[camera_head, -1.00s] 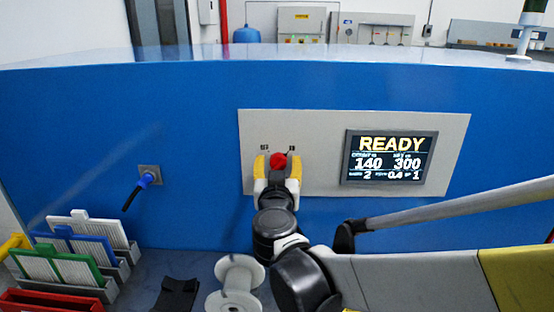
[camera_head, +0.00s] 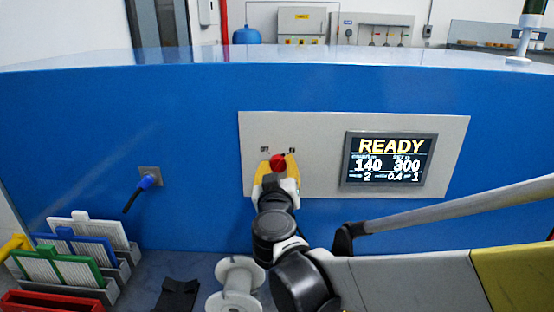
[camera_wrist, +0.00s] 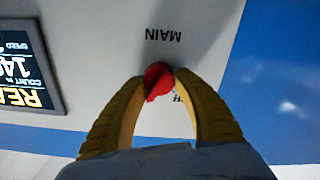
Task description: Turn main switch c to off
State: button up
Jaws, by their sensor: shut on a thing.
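The main switch is a red rotary knob (camera_head: 278,163) on the grey panel, below two small labels. In the wrist view the knob (camera_wrist: 157,80) sits beside upside-down "MAIN" lettering (camera_wrist: 164,35). Its ridge slants to the lower left there, away from the partly hidden "OFF" label (camera_wrist: 178,98) on the right. My gripper (camera_head: 277,168) has its two yellow fingers around the knob, one on each side, shut on it. In the wrist view the fingertips (camera_wrist: 158,76) touch the knob's sides. The other label is hidden there.
A display (camera_head: 390,160) reading "READY" is right of the knob on the grey panel (camera_head: 320,125). A blue cable plug (camera_head: 148,181) sticks out of the blue housing at left. Below are a white spool (camera_head: 236,284) and racked coloured frames (camera_head: 75,250).

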jog(key=n+p, duration=0.1)
jog(key=n, duration=0.6)
jog(key=shift+a, duration=0.15)
jog(key=n, duration=0.4)
jog(key=shift+f, duration=0.1)
jog(key=shift+n, duration=1.8)
jog(key=o, duration=1.2)
jog(key=shift+f, duration=0.1)
jog(key=shift+c, duration=0.2)
jog(key=shift+s, duration=0.1)
